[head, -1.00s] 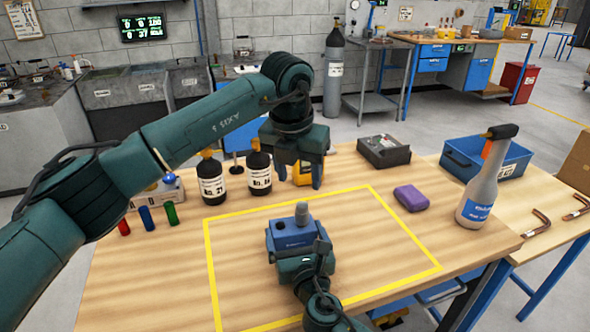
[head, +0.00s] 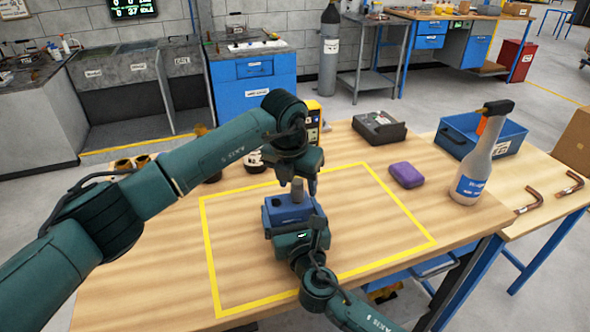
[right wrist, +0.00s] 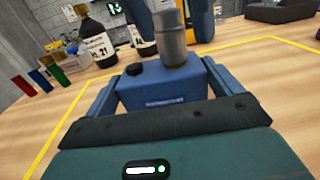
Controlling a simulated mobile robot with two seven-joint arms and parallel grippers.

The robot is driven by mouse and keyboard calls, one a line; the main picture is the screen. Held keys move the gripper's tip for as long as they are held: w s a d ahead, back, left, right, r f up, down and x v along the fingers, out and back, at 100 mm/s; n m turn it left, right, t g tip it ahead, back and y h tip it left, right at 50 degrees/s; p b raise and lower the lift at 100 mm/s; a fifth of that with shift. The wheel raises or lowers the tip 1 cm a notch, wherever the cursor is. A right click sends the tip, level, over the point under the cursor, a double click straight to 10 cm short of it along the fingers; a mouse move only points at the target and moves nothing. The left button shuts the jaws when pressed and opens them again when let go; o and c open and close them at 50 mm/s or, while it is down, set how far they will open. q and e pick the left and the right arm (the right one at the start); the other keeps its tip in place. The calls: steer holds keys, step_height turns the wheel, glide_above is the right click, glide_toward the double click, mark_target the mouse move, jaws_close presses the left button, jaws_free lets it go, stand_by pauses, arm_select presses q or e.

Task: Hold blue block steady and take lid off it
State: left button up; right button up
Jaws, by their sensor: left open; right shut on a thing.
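The blue block (head: 287,211) stands upright on the table inside the yellow outline. The lid, a grey cylinder (head: 298,191), stands on its top; a small black knob (right wrist: 133,69) sits beside it. My right gripper (head: 290,228) is shut on the block from the near side, with one finger along each side in the right wrist view. My left gripper (head: 298,183) points down just over the lid, open. In the right wrist view its blue fingers stand on either side of the lid (right wrist: 171,42); contact cannot be told.
A purple item (head: 406,174) lies right of the block. A spray bottle (head: 476,165), a blue bin (head: 505,140) and copper tubes (head: 549,198) are farther right. A grey device (head: 379,127) is at the back. Black bottles (right wrist: 96,40) stand behind, partly hidden by my left arm.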

arm_select(q)
steer(key=shift+f, duration=0.25)
steer(key=shift+c, duration=0.5)
jaws_close()
steer(key=shift+r, duration=0.2)
stand_by(0.5)
steer(key=shift+r, duration=1)
